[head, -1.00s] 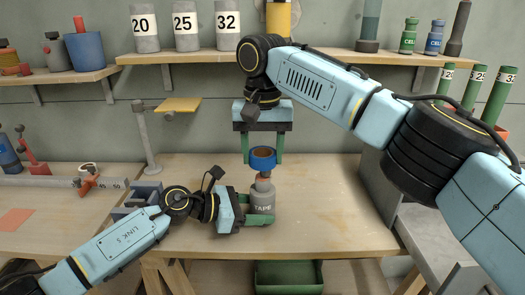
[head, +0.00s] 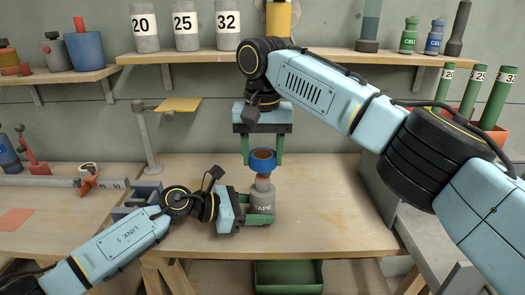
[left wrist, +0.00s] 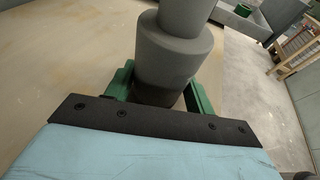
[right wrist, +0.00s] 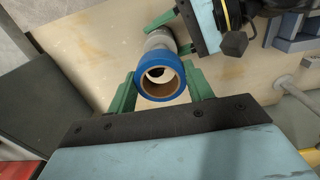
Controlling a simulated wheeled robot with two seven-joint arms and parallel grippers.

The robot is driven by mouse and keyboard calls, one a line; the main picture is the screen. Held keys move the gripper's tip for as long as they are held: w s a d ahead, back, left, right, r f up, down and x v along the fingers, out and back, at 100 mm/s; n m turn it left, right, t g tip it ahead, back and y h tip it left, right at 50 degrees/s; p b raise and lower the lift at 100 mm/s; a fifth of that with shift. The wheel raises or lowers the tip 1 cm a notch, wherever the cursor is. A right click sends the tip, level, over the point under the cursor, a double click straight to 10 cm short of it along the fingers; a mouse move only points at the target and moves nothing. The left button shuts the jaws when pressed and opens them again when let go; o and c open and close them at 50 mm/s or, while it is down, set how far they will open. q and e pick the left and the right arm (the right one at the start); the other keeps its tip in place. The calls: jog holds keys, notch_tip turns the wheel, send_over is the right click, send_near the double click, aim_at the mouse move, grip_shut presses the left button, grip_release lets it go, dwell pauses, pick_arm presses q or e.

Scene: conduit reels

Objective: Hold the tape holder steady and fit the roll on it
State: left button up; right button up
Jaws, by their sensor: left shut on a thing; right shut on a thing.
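The tape holder (head: 262,203) is a grey, stepped cylinder marked TAPE, upright on the bench. My left gripper (head: 262,208) is shut on its body from the left; the holder (left wrist: 168,65) also stands between the green fingers in the left wrist view.
The wooden bench (head: 330,215) is clear to the right of the holder. A grey block (head: 138,196) stands behind my left wrist, near a grey post (head: 146,140) with a yellow plate. A green bin (head: 289,277) is below the bench. Shelves with labelled cylinders (head: 186,32) run behind.

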aim_at(263, 175)
jog(key=shift+f, duration=2.8)
jog(key=o, duration=0.9)
jog(key=shift+r, duration=0.1)
notch_tip(263, 175, up, 12)
jog(key=shift+f, duration=0.1)
pick_arm(q)
jog(key=o, duration=0.8)
